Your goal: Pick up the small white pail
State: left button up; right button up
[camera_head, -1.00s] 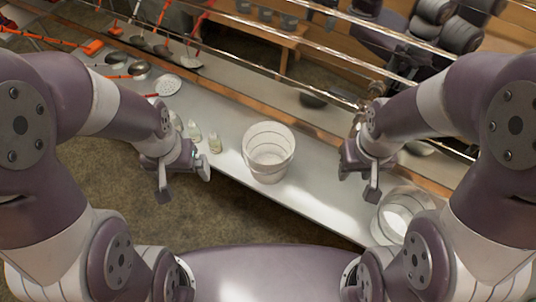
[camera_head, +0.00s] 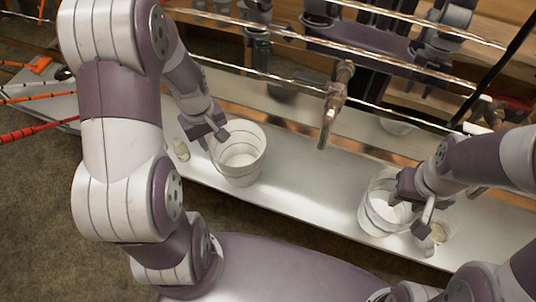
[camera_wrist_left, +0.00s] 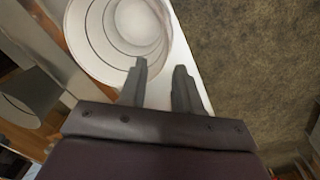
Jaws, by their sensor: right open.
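Two white pails of similar look stand upright on the pale bench; I cannot tell surely which is the small one. The left pail (camera_head: 241,176) is open-topped. My left gripper (camera_head: 216,136) is at its left rim, fingers apart and pointing down. In the left wrist view this pail (camera_wrist_left: 88,40) fills the upper left, and the gripper (camera_wrist_left: 160,68) has one finger over its opening and one outside; contact is unclear. The right pail (camera_head: 371,220) stands further right, partly hidden by my right gripper (camera_head: 420,225), which is open over its right side.
The pale bench (camera_head: 300,200) runs diagonally, with bare room between the pails. A metal spout (camera_head: 332,110) hangs behind them. Shiny rails (camera_head: 280,35) cross behind.

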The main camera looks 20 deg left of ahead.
pick_arm(q)
jog(key=shift+f, duration=0.3)
notch_tip(320, 180, down, 12)
jog(key=shift+w+d, duration=0.1)
jog(key=shift+w, duration=0.05)
grip_shut()
